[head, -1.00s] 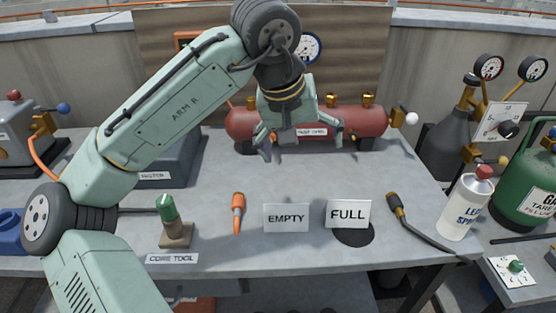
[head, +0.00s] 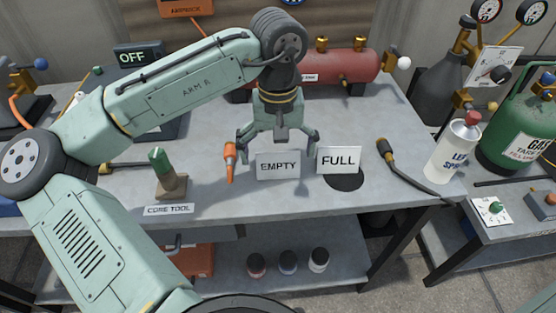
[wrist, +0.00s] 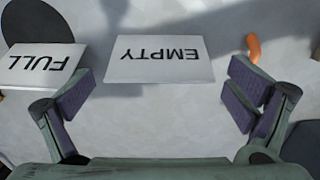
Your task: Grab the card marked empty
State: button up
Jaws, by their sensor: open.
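The card marked EMPTY (head: 278,166) is a white rectangle on the grey bench in the head view. In the wrist view the EMPTY card (wrist: 159,58) appears upside down, just beyond the gap between my fingers. My gripper (head: 278,152) is open and empty, reaching down just behind the card, its fingers spread to either side. In the wrist view my gripper (wrist: 163,98) shows purple-padded fingers wide apart. The card marked FULL (head: 338,161) is beside it on the right, partly over a dark round patch. The FULL card (wrist: 42,66) also shows at left in the wrist view.
An orange-handled tool (head: 230,162) lies close to the left of the EMPTY card. A green-topped core tool (head: 162,172) stands further left. A red tank (head: 345,67) is behind. The bench front edge is close.

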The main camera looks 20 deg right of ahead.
jog(key=shift+f, duration=0.45)
jog(key=shift+c, duration=0.2)
jog(key=c, duration=1.1)
